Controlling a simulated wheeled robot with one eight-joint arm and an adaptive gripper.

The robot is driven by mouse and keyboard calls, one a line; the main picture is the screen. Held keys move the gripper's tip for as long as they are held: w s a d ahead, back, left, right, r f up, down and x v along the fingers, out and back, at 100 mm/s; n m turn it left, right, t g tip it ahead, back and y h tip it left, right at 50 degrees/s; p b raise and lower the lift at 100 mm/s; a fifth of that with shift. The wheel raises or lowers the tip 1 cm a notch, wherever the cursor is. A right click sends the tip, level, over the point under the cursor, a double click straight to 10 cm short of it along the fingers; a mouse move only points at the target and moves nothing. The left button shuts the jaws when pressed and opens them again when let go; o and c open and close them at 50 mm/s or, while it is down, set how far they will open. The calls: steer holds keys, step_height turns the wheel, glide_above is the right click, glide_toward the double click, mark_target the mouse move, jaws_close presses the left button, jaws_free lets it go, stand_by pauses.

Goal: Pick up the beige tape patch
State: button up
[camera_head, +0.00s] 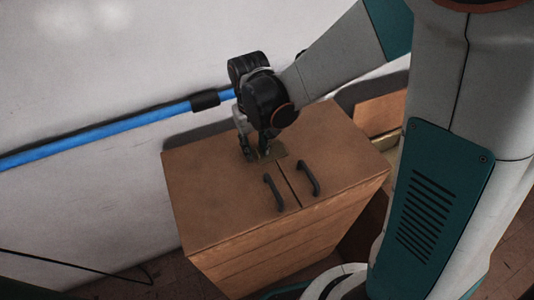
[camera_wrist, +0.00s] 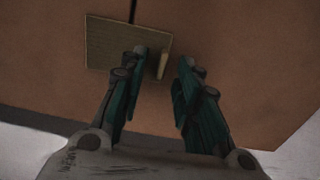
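The beige tape patch (camera_wrist: 108,40) looks olive-tan and lies flat on the brown cabinet top, across the dark seam. A small tab (camera_wrist: 162,64) on its right edge appears to stand up. In the head view the patch (camera_head: 276,151) is partly hidden by my gripper (camera_head: 255,155). In the wrist view my gripper (camera_wrist: 164,60) is open. Its left fingertip overlaps the patch and its right fingertip is off to the right of it. The tab shows in the gap between the fingers, apart from the right one; contact with the left one is unclear.
The brown cabinet (camera_head: 215,195) has two black handles (camera_head: 274,192) (camera_head: 309,178) on its top, in front of the patch. A blue pipe (camera_head: 120,125) runs along the white wall behind. The left part of the cabinet top is clear.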

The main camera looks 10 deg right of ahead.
jaws_close()
steer(key=shift+r, duration=0.1)
step_height(320, 180, up, 23)
steer(key=p, duration=1.6)
steer(key=shift+p, duration=0.3)
steer(key=shift+s, duration=0.1)
